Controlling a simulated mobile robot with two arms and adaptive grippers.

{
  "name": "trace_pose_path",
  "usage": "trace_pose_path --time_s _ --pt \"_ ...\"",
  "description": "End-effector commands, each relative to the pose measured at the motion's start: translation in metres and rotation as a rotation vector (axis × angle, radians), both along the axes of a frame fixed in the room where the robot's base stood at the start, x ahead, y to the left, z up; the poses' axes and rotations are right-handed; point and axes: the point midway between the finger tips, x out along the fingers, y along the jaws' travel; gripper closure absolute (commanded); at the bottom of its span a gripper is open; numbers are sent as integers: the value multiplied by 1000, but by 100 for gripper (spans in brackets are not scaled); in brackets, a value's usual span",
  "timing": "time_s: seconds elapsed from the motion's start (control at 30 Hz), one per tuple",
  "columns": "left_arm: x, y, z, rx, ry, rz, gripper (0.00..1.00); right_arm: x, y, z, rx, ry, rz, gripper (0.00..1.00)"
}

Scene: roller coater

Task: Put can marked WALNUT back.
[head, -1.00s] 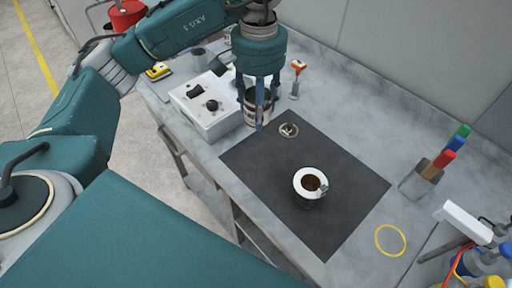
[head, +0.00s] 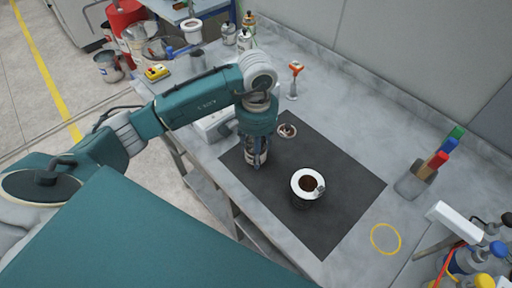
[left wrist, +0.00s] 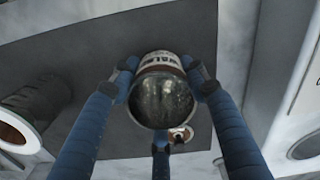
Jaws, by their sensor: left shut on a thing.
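My left gripper (head: 256,160) is shut on a can (head: 262,151) with a pale label band, over the left part of the dark mat (head: 335,225). In the left wrist view the can (left wrist: 161,100) sits between the blue fingers of the gripper (left wrist: 162,95). Its dark, shiny round end faces the camera. Part of the label reads like "WAL"; the rest is hidden. The gap between can and mat is hard to judge. My right gripper is not in view.
A white-rimmed cup (head: 308,183) with brown contents and a small round disc (head: 287,130) are on the mat. A yellow ring (head: 386,239) marks bare bench at right. Several cans (head: 245,40) stand at the back. A control box (head: 213,125) is partly behind my arm.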

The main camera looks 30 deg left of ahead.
Motion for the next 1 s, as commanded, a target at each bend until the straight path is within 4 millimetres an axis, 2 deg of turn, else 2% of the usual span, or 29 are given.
trace_pose_path --time_s 0.37,0.4,0.47,0.5,0.83,0.93,1.0 --pt "0 0 -4 0 -2 0 85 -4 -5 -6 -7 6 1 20" --pt "0 0 -3 0 -1 0 51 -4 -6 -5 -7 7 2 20" --pt "0 0 -3 -1 -1 0 39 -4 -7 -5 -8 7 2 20" --pt "0 0 -3 -1 -1 0 36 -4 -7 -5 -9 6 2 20" --pt "0 0 0 -1 0 0 36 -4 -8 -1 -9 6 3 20" --pt "2 0 6 -1 -4 0 36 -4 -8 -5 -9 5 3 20" --pt "2 0 17 -1 -8 -2 36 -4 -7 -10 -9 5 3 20"
